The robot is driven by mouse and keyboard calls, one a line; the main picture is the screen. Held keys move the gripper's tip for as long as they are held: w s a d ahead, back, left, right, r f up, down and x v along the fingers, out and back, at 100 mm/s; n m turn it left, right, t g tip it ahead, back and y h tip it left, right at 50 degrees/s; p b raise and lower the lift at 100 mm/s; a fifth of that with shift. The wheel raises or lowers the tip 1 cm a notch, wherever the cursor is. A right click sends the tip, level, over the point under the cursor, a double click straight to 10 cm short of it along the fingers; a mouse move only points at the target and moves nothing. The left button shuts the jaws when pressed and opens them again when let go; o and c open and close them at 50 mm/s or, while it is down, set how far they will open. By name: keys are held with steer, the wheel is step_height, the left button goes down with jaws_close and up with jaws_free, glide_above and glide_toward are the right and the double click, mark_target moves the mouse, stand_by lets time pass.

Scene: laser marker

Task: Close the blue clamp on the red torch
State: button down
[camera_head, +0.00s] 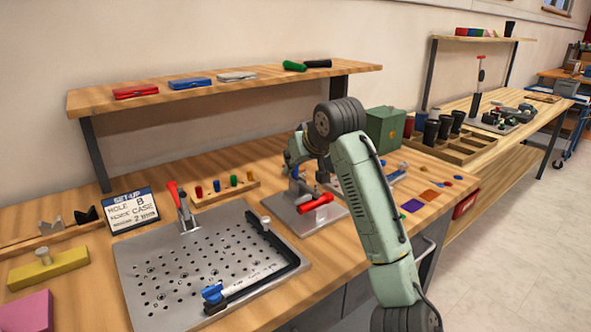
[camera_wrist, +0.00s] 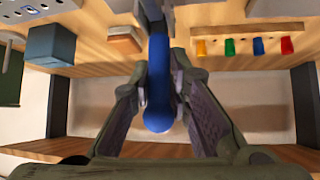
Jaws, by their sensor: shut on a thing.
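The red torch (camera_head: 316,203) lies on a grey metal fixture plate (camera_head: 303,228) at the bench's right half. The blue clamp's handle (camera_wrist: 158,95) runs between both fingers in the wrist view. My gripper (camera_wrist: 160,85) is shut on this handle, which sticks out past the fingers. In the head view my gripper (camera_head: 294,160) is just behind and above the torch. There the clamp is mostly hidden by the gripper, and I cannot tell whether its arm touches the torch. The torch is not clearly seen in the wrist view.
A peg rack (camera_head: 230,193) stands behind. A green box (camera_head: 384,128) is at the back right. A wooden shelf (camera_head: 225,88) runs above the bench.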

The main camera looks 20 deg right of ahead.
steer(key=shift+d+r, duration=0.15)
steer(key=shift+r, duration=0.05)
steer(key=c, duration=1.6)
jaws_free()
steer(key=shift+s+d, duration=0.1)
steer(key=shift+c, duration=0.2)
steer(key=shift+o, duration=0.4)
steer(key=shift+f, duration=0.1)
steer(key=v, duration=1.2)
